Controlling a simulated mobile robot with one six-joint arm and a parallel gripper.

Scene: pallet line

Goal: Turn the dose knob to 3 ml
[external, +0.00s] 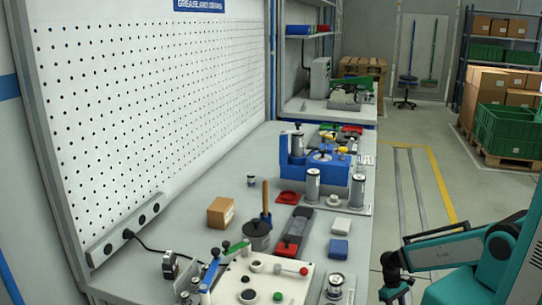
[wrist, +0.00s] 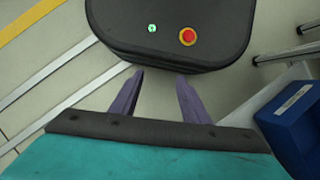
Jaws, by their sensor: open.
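A blue device (external: 322,168) stands on the workbench in the external view, with metal cylinders beside it. A small round part shows on its top, but I cannot tell whether this is the dose knob, and no scale or 3 ml mark is readable. My gripper shows in the wrist view (wrist: 158,88) with two purple fingers spread apart and nothing between them. It points down over the floor, away from the bench. In the external view my arm is at the lower right, clear of the bench, and its fingers are not clearly visible.
A blue bin (wrist: 296,122) is at right in the wrist view. The aisle floor is clear.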

